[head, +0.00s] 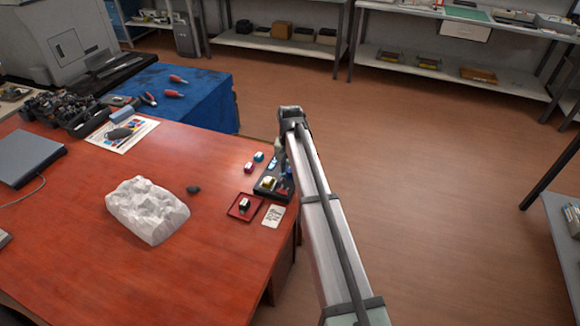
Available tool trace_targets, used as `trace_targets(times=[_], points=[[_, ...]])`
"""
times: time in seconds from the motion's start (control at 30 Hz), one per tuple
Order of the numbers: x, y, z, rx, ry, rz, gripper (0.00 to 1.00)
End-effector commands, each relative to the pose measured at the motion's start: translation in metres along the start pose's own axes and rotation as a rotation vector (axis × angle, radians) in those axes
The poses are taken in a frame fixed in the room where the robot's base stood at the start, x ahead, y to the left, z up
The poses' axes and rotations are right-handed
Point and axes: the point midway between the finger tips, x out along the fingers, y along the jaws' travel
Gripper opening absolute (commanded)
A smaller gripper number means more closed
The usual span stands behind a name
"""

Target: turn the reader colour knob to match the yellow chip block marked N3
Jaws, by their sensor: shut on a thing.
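The dark reader (262,190) sits at the right edge of the red table. A yellow chip block (269,183) rests on its near part; its marking is too small to read. My gripper (283,168) points down at the right side of the reader, partly hidden by my arm. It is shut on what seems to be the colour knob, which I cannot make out. A cyan chip block (258,157) and a magenta chip block (249,167) stand just left of the reader. A black-and-white block (244,204) sits in a small red tray (233,213).
A white card (274,215) lies in front of the reader. A crumpled white mass (147,208) and a small dark lump (193,189) lie to the left. A grey laptop-like box (28,158) is at the far left. The table's front middle is clear.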

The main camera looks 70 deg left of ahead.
Motion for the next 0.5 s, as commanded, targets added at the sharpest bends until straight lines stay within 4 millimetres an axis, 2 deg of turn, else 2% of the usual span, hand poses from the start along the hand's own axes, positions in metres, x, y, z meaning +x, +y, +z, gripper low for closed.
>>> trace_targets(times=[0.5], points=[[0.0002,0.0000,0.0000,0.087,0.000,0.000,0.03]])
